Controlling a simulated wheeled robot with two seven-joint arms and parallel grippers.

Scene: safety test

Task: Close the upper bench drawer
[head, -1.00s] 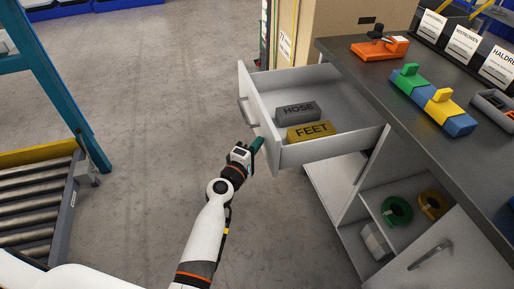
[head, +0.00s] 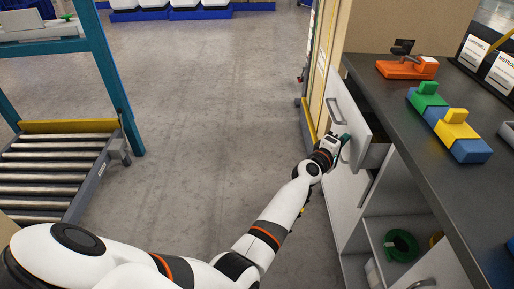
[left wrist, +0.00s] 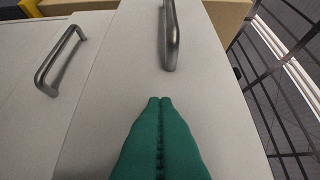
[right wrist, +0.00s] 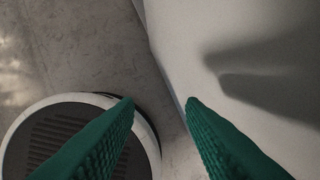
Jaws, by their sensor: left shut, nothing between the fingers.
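The upper bench drawer (head: 352,115) has a pale grey front with a metal handle (head: 335,111). It stands out a little from the bench, with a short stretch of its side showing behind the front. My left gripper (head: 343,140) is shut and empty, its green fingertips at the drawer front below the handle. In the left wrist view the shut fingertips (left wrist: 160,100) are in front of the drawer front (left wrist: 215,90), below its handle (left wrist: 170,40); contact is hard to judge. My right gripper (right wrist: 160,102) is open and empty beside a pale panel, outside the head view.
The dark bench top (head: 400,115) carries an orange tool (head: 405,67) and coloured blocks (head: 450,125). An open shelf below holds a green ring (head: 401,245). A roller conveyor (head: 55,170) stands at the left. The floor (head: 220,110) between is clear.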

